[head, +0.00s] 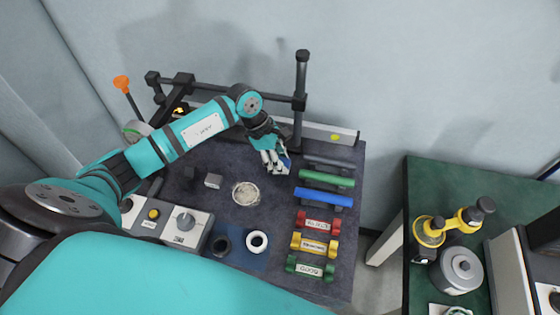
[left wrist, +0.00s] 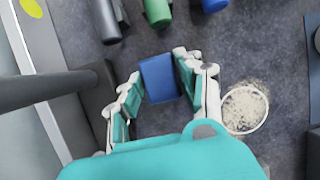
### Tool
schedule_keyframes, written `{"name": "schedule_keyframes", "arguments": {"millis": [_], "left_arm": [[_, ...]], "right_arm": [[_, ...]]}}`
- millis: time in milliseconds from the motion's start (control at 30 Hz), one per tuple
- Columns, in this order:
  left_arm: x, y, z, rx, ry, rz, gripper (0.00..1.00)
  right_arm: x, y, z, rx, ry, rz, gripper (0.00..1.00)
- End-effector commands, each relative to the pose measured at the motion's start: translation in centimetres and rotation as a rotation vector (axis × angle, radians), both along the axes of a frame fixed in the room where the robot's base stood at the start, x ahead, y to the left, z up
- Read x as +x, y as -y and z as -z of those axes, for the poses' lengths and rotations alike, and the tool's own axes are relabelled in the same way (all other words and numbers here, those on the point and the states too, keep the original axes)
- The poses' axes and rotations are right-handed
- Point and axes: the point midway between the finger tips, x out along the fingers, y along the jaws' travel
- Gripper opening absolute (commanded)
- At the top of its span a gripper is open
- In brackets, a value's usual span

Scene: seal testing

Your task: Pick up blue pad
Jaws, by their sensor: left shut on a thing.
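The blue pad (left wrist: 160,78) is a small flat blue block between the fingers of my left gripper (left wrist: 158,90) in the left wrist view. The right-hand finger lies close along its edge; its underside is hidden. In the head view my left gripper (head: 274,158) is over the back part of the dark work mat, shut on the pad, and a sliver of the blue pad (head: 287,164) shows at its fingertips. My right gripper is not in view.
Right of the gripper lie a dark bar (head: 328,162), a green bar (head: 326,179) and a blue bar (head: 324,197). A dark upright post (head: 301,90) stands close behind. A round dish of pale grains (head: 246,193) lies in front. The mat's middle is partly clear.

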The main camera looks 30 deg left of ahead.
Motion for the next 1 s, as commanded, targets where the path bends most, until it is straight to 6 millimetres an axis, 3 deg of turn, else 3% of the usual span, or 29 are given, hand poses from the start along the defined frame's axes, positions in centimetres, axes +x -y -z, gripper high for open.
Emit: {"name": "schedule_keyframes", "arguments": {"millis": [167,500,700,1000], "left_arm": [[-0.3,0.1,-2.6,0.003,-0.001,0.003,0.04],[-8.3,3.5,-3.2,0.001,-0.003,0.006,0.04],[-12.1,5.3,-3.4,0.001,-0.001,0.004,0.04],[-14.5,6.4,-3.6,0.001,0.001,0.001,0.04]], "right_arm": [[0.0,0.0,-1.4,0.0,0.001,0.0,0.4],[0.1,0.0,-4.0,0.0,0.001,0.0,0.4],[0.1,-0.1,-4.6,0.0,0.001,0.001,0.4],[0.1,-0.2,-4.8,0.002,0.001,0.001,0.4]]}}
